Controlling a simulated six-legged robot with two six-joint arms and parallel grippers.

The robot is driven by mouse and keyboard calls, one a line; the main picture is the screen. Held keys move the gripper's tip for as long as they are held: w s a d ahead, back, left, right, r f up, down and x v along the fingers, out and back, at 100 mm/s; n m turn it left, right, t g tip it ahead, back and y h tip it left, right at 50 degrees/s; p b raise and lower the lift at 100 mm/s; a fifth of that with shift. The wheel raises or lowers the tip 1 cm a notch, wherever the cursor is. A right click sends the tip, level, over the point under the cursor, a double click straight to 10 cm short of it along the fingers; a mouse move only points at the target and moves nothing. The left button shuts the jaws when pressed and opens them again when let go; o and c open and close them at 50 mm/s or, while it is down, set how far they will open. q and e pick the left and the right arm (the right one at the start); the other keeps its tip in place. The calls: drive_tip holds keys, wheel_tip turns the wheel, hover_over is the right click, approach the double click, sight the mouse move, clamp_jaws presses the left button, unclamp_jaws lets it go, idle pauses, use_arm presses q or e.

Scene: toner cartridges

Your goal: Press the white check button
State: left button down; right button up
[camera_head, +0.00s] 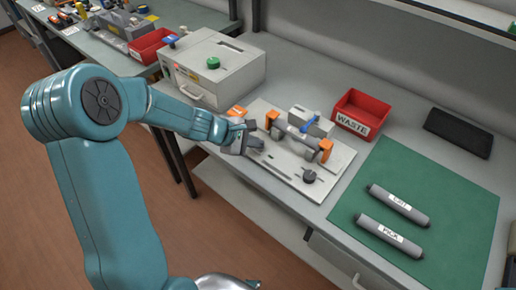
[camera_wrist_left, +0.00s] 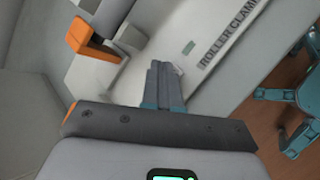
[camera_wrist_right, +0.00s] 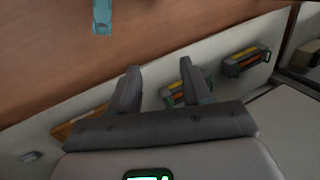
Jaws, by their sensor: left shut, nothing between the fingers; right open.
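The light grey roller clamp fixture (camera_head: 342,160) lies on the bench, with orange clamps (camera_head: 325,150), a blue handle (camera_head: 310,123) and a black knob (camera_head: 309,176). My left gripper (camera_head: 259,146) is shut and empty, low over the fixture's left part. In the left wrist view its closed fingertips (camera_wrist_left: 158,65) point at the fixture plate (camera_wrist_left: 205,45). A small pale piece shows beside the tips; I cannot tell whether it is the white check button. No button shows clearly in any view. My right gripper (camera_wrist_right: 160,70) is open and empty, away from the fixture.
A grey box (camera_head: 230,66) with a green knob stands behind the fixture. A red waste bin (camera_head: 362,114) is at its right. Two grey rollers (camera_head: 399,204) lie on the green mat (camera_head: 455,200). A black tablet (camera_head: 458,132) lies at the back right.

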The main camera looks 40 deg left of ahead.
sight(255, 151)
use_arm(q)
drive_tip(key=shift+f, duration=0.2)
idle(0.6)
drive_tip(key=shift+r+p, duration=0.4)
drive_tip(key=shift+r, duration=0.4)
wheel_tip(255, 151, up, 5)
drive_tip(key=p, duration=0.4)
idle(0.5)
drive_tip(key=shift+s, duration=0.1)
